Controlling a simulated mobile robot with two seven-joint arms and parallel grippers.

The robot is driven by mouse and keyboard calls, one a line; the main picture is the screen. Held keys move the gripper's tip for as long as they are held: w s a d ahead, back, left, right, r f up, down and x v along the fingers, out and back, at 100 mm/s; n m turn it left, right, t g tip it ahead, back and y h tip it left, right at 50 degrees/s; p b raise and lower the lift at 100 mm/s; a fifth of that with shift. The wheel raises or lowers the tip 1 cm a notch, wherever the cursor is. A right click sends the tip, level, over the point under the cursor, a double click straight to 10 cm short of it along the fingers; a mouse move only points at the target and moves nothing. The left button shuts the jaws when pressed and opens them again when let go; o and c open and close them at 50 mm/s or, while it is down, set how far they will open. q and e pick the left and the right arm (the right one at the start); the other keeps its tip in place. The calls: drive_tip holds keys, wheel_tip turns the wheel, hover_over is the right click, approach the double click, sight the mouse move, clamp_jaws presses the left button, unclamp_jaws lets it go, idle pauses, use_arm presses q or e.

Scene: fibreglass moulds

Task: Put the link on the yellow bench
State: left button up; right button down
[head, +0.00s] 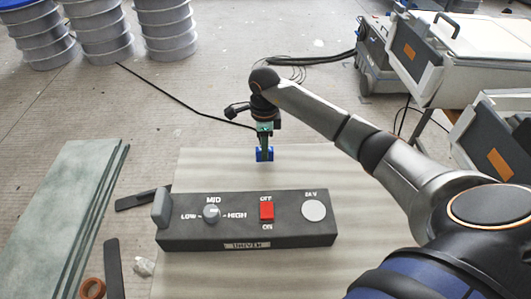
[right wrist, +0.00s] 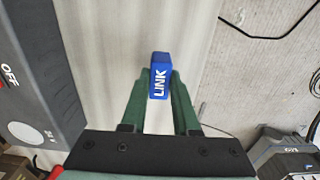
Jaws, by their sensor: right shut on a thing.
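The link is a small blue block marked LINK (right wrist: 158,82); it also shows in the head view (head: 264,155) near the far edge of the pale bench top. My right gripper (head: 264,149) points down and is shut on it, with green fingers on either side in the right wrist view (right wrist: 155,85). I cannot tell whether the link touches the surface. The pale cream bench top (head: 350,200) lies below; no clearly yellow bench shows. My left gripper is not in view.
A dark control box (head: 180,238) with a knob, a red switch and a round 24V disc stands on the bench top. Green-grey sheets (head: 60,200), dark strips and a brown ring (head: 92,288) lie at left. Ribbed grey drums (head: 165,30) and grey machines (head: 480,50) stand behind.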

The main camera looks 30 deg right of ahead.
drive_tip(key=shift+s+f, duration=0.1)
drive_tip(key=shift+f, duration=0.5)
drive_tip(key=shift+d+r, duration=0.1)
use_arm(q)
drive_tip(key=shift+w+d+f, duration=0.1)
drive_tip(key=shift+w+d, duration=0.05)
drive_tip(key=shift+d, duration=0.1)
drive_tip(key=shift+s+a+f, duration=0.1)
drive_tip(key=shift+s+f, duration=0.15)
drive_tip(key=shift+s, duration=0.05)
use_arm(e)
drive_tip(key=c, duration=0.7)
unclamp_jaws()
drive_tip(key=shift+o, duration=0.2)
